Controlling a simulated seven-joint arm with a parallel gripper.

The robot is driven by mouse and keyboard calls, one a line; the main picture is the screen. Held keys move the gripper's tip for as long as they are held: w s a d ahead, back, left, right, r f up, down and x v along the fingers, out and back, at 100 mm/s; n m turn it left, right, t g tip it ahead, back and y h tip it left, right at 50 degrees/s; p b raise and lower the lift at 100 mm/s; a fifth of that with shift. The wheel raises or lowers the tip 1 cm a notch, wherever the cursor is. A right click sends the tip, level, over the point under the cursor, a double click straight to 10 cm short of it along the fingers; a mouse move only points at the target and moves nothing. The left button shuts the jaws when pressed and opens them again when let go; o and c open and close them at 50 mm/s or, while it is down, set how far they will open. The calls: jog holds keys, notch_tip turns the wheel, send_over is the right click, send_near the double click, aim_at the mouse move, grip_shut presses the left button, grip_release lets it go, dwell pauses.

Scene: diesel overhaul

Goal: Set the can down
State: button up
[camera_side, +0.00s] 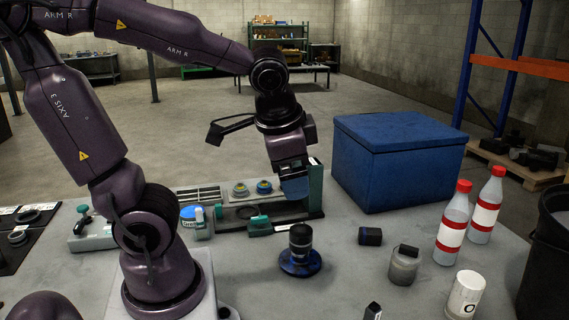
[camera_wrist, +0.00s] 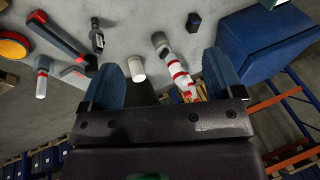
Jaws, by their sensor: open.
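My gripper (camera_side: 294,188) is over the far right part of the green fixture (camera_side: 318,190) in the side view. In the wrist view its two blue fingers (camera_wrist: 165,75) are spread, with nothing visibly held between them. A dark can-like cylinder (camera_side: 300,238) stands upright on a blue round base (camera_side: 300,263) on the table, in front of the gripper and apart from it. A white cylinder (camera_side: 466,293) with a dark ring mark stands at the front right. A white cylinder also shows in the wrist view (camera_wrist: 137,68). I cannot tell which of these is the task's can.
Two red-capped bottles (camera_side: 453,225) (camera_side: 486,208) and a grey jar (camera_side: 404,266) stand to the right. A small black block (camera_side: 370,236) lies nearby. A large blue box (camera_side: 397,160) is behind. Bare table lies at front centre.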

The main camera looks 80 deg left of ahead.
jog(key=s+d+r+n+t+h, duration=0.1)
jog(key=s+d+r+t+h, duration=0.1)
jog(key=d, duration=0.3)
jog(key=shift+s+r+t+h, duration=0.15)
jog(key=shift+r+t+h, duration=0.15)
jog(key=shift+r+h, duration=0.2)
dwell(0.7)
